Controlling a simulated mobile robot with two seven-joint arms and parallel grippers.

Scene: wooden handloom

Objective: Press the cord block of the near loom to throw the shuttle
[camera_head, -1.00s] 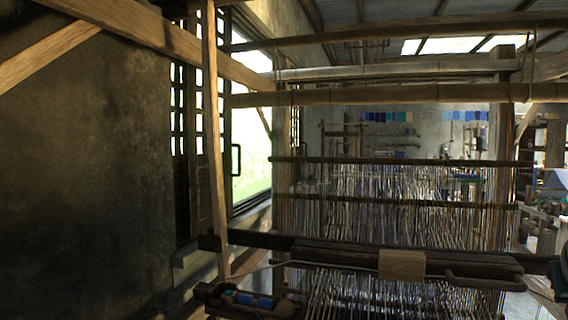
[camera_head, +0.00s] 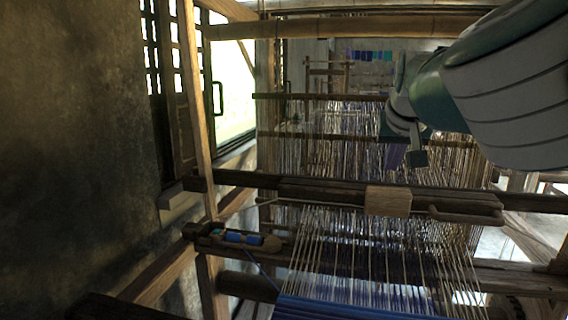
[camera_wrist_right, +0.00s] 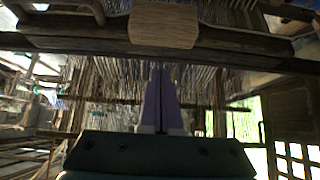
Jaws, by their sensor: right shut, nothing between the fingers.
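The cord block (camera_head: 388,200) is a pale wooden block on the dark beam across the near loom. It also shows large at the top of the right wrist view (camera_wrist_right: 164,25). My right gripper (camera_head: 396,164) has come in from the upper right, its purple fingers pointing down just behind and above the block. In the right wrist view its fingers (camera_wrist_right: 159,72) are together and empty, with their tips short of the block; I see no contact. The shuttle (camera_head: 240,238), with blue yarn, lies in the box at the left end of the beam. My left gripper is not in view.
A curved wooden handle (camera_head: 466,214) is on the beam right of the block. Warp threads (camera_head: 345,255) run below and behind it, with blue cloth (camera_head: 345,308) at the front. A wooden post (camera_head: 194,100) and a wall (camera_head: 70,150) stand left.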

